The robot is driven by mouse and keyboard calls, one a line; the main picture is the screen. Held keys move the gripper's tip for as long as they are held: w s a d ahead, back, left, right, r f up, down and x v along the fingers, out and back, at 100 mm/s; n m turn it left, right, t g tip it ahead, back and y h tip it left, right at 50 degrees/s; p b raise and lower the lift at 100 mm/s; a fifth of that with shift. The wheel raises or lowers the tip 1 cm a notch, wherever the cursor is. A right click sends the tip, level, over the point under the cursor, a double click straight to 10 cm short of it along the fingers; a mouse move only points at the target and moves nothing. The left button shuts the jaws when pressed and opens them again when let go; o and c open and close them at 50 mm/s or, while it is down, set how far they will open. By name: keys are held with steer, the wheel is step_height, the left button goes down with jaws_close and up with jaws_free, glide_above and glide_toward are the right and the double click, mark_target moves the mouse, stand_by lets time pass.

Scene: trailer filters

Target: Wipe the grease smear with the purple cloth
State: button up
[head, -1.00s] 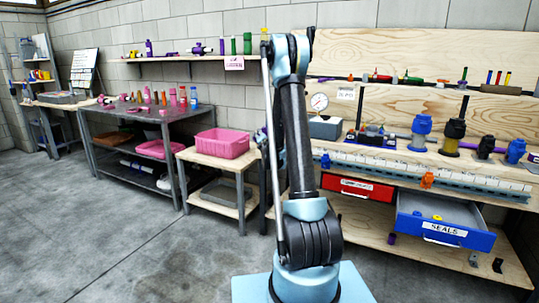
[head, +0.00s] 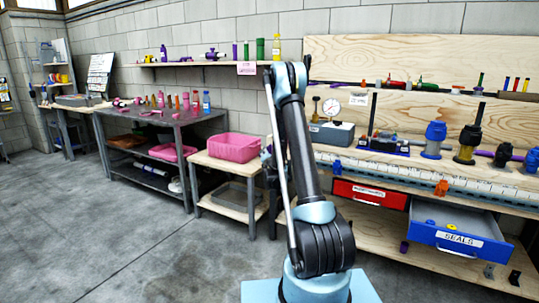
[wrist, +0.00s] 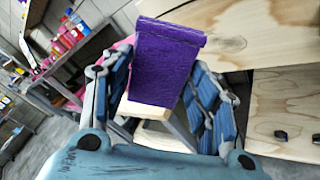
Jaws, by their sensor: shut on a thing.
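The purple cloth (wrist: 166,65) is a folded, thick-looking pad, seen in the wrist view between the blue ribbed fingers of my gripper (wrist: 160,88). My gripper is shut on it, and the cloth sticks out past the fingertips over a pale wooden surface. In the head view my arm hides the gripper and the cloth. I cannot make out the grease smear for sure; a faint brownish mark (wrist: 230,43) on the wood beside the cloth may be just grain.
A pink tub (head: 234,148) stands on a low wooden table left of my arm. A grey metal table (head: 178,119) holds bottles and small parts. The wooden workbench at right has pumps, a gauge (head: 331,107) and an open blue SEALS drawer (head: 458,238) jutting out. Floor at left is clear.

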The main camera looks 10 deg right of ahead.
steer(key=f+m+h, duration=0.1)
steer(key=w+f+h, duration=0.1)
steer(key=f, duration=0.1)
steer(key=f+m+h, duration=0.1)
steer(key=f, duration=0.1)
steer(key=shift+w+a+f+m+g+h, duration=0.2)
steer(key=shift+w+m+g+h, duration=0.1)
steer(key=shift+w+g+h, duration=0.1)
steer(key=shift+w+d+f+m+g+h, duration=0.1)
steer(key=shift+m+g+h, duration=0.1)
steer(key=shift+m+h, duration=0.3)
steer(key=shift+w+f+m+g+h, duration=0.1)
steer(key=shift+m+g+h, duration=0.15)
steer(key=shift+h, duration=0.35)
steer(key=shift+r+m+g+h, duration=0.35)
steer(key=shift+r+m+h, duration=0.15)
steer(key=shift+m+h, duration=0.25)
steer(key=shift+d+r+x, duration=0.1)
steer(key=shift+r+x, duration=0.05)
steer(key=shift+x, duration=1.3)
steer(key=shift+d+r+x, duration=0.1)
steer(key=shift+d+x, duration=0.05)
steer(key=shift+x, duration=1.35)
steer(key=shift+x, duration=0.8)
steer(key=shift+s+d+r, duration=0.1)
steer(key=shift+s+d, duration=0.05)
steer(key=shift+d, duration=0.05)
steer(key=s+d, duration=0.4)
steer(key=d, duration=0.2)
steer(key=shift+a, duration=0.1)
